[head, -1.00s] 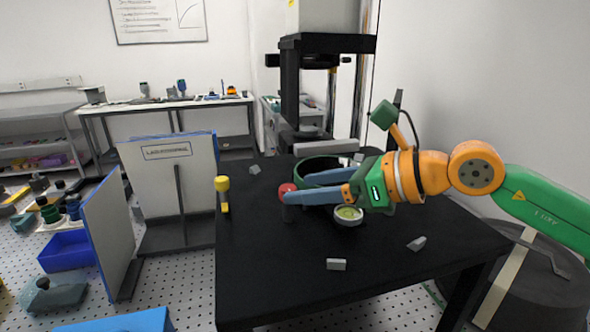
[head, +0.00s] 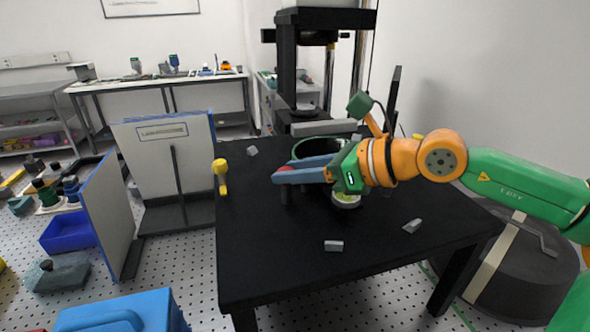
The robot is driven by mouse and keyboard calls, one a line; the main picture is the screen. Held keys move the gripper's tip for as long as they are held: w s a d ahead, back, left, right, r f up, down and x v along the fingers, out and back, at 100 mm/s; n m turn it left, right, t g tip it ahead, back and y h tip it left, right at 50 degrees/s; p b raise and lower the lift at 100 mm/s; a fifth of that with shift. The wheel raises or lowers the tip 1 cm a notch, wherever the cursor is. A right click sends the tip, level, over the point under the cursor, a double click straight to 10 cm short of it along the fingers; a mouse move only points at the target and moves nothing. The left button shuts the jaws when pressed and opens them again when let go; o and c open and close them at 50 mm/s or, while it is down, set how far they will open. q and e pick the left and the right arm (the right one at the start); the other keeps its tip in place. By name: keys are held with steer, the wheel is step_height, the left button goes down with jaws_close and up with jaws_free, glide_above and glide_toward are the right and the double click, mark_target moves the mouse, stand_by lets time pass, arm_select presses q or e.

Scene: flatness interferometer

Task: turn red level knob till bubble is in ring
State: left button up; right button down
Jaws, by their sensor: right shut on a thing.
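The red level knob (head: 284,169) stands on the black table, mostly hidden behind my right gripper's blue fingers. My right gripper (head: 288,172) reaches in from the right and is shut on the knob. The round bubble level (head: 346,200), with a greenish face, sits just right of the fingers, partly covered by the gripper body. Its bubble and ring are too small and too covered to make out. My left gripper is out of view.
A dark green ring (head: 303,149) lies behind my fingers, below the tall black stand (head: 287,60). Small grey blocks (head: 334,246) lie on the table. Its front is mostly clear.

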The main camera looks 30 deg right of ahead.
steer(key=shift+r+n+g+y+p, duration=0.25)
steer(key=shift+n+y+p, duration=0.2)
steer(key=shift+p, duration=0.7)
steer(key=shift+w+n+g+y+p, duration=0.1)
steer(key=shift+n+g+y+p, duration=0.4)
steer(key=shift+p, duration=0.35)
steer(key=shift+w+d+f+n+g+y+p, duration=0.1)
steer(key=shift+d+f+n+g+y+p, duration=0.05)
steer(key=shift+n+g+y+p, duration=0.4)
steer(key=n+g+y, duration=0.1)
steer(key=n+g+y+p, duration=0.1)
steer(key=n, duration=0.1)
steer(key=shift+w+d+g, duration=0.1)
steer(key=shift+w+g, duration=0.1)
steer(key=shift+g, duration=0.1)
steer(key=shift+w+f+n+g+y, duration=0.15)
steer(key=shift+n+g+y, duration=0.35)
steer(key=shift+n+g, duration=0.8)
steer(key=shift+d+g, duration=0.1)
steer(key=shift+g, duration=0.2)
steer(key=c, duration=0.5)
jaws_free()
steer(key=shift+c, duration=0.2)
